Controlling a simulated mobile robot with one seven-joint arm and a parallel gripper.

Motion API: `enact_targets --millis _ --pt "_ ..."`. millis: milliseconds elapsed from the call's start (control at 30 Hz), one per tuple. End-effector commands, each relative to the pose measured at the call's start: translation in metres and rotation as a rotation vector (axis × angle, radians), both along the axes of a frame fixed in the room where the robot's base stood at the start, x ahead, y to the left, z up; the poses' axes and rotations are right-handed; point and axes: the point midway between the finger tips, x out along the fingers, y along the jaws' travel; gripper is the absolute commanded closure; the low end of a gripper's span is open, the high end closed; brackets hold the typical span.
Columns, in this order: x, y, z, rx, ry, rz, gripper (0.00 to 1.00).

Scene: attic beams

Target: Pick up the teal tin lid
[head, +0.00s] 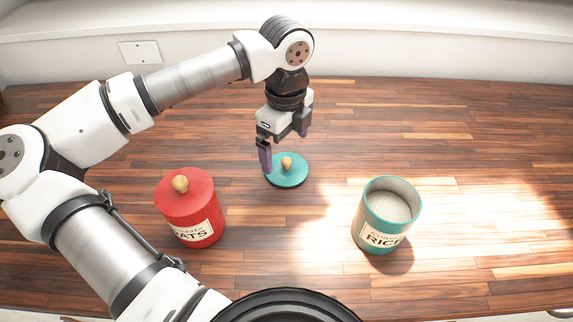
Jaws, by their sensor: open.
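The teal tin lid (293,177) lies flat on the wooden counter, near the middle of the head view, with its tan round knob (287,163) facing up. My gripper (284,151) is open above the lid and points down. One finger shows at the lid's left edge and the other behind and to the right of the knob. Nothing is between the fingers that I can see held. I cannot tell how far the fingertips are above the lid.
An open teal rice tin (368,232) with white contents stands to the right. A red tin (185,212) with its lid on stands at the left, near my arm. The wooden counter (450,135) is clear at the back right. A white wall runs behind it.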

Motion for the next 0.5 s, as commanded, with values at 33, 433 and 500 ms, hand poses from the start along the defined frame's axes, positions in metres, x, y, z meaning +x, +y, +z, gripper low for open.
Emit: enact_targets --millis 33,433,500 --pt "0.000 0.000 -0.003 -0.001 0.002 0.000 0.00" --pt "-0.002 0.003 -0.049 0.000 0.001 0.000 0.00" --pt "-0.002 0.003 -0.051 0.000 0.001 0.000 0.00"
